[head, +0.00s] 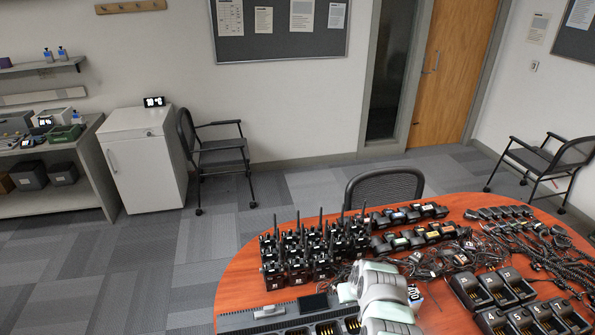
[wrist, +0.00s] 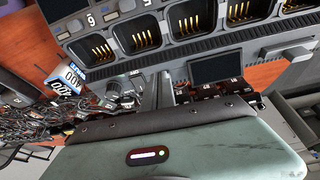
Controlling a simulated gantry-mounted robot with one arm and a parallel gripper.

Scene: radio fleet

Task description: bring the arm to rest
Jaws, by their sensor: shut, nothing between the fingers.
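My gripper (wrist: 165,122) fills the lower part of the wrist view, with a pale green housing, a small lit strip and a dark edge. Its jaws are shut with nothing held. In the head view my grey and white arm reaches in from the bottom edge over the front of the red-brown table (head: 240,285). The pale green parts of my gripper show there beside the arm, above the long charger (head: 240,322). The fingertips are hard to make out. In the wrist view, charger bays (wrist: 190,18) with brass contacts lie just beyond the gripper.
Upright black radios (head: 300,262) stand left of my arm. Battery packs (head: 410,215), tangled cables (head: 460,255) and more chargers (head: 490,290) crowd the table's middle and right. A black chair (head: 385,186) stands at the far side. The table's left edge is bare.

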